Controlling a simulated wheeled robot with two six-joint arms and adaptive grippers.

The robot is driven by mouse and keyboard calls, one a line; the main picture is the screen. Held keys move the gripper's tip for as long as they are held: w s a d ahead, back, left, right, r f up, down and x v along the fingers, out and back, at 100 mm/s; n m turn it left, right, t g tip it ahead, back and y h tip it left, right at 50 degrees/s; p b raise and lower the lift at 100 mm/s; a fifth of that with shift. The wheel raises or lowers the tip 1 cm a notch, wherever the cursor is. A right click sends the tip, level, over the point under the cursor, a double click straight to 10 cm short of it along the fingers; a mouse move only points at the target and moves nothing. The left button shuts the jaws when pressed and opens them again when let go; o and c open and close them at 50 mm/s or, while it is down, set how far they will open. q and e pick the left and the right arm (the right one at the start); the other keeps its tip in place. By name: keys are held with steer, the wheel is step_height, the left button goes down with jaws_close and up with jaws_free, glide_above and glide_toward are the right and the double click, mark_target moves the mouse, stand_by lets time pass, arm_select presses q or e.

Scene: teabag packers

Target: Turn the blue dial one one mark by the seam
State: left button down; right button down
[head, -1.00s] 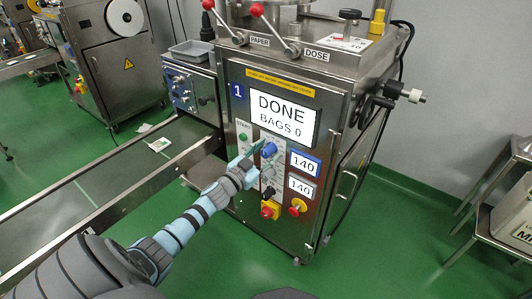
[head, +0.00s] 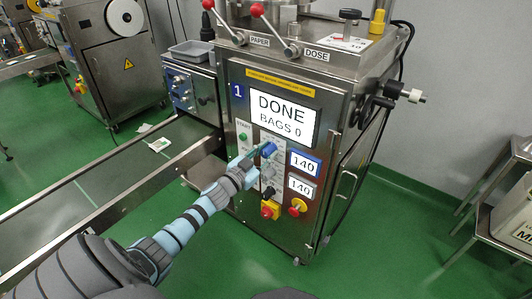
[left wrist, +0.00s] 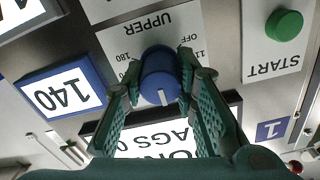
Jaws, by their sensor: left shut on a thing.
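The blue dial (head: 269,149) sits on the front panel of the steel machine, below the screen. In the left wrist view the blue dial (left wrist: 161,76) shows with a white pointer line, on a plate lettered UPPER with marks around it. My left gripper (head: 257,154) reaches it from the left. In the left wrist view its two green fingers (left wrist: 160,88) stand on either side of the dial, shut on it. A blue-framed display (head: 304,164) beside the dial reads 140. My right gripper is not in view.
A green START button (head: 243,136) is left of the dial. The screen (head: 283,116) reads DONE, BAGS 0. A conveyor (head: 140,170) runs along the left.

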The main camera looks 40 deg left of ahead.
arm_select(q)
steer(key=shift+m, duration=0.4)
steer(key=shift+f+m+b, duration=0.1)
steer(key=shift+m+b, duration=0.25)
steer(key=shift+m, duration=1.95)
steer(key=c, duration=1.3)
jaws_free()
steer(key=s, duration=1.2)
steer(key=shift+d, duration=0.2)
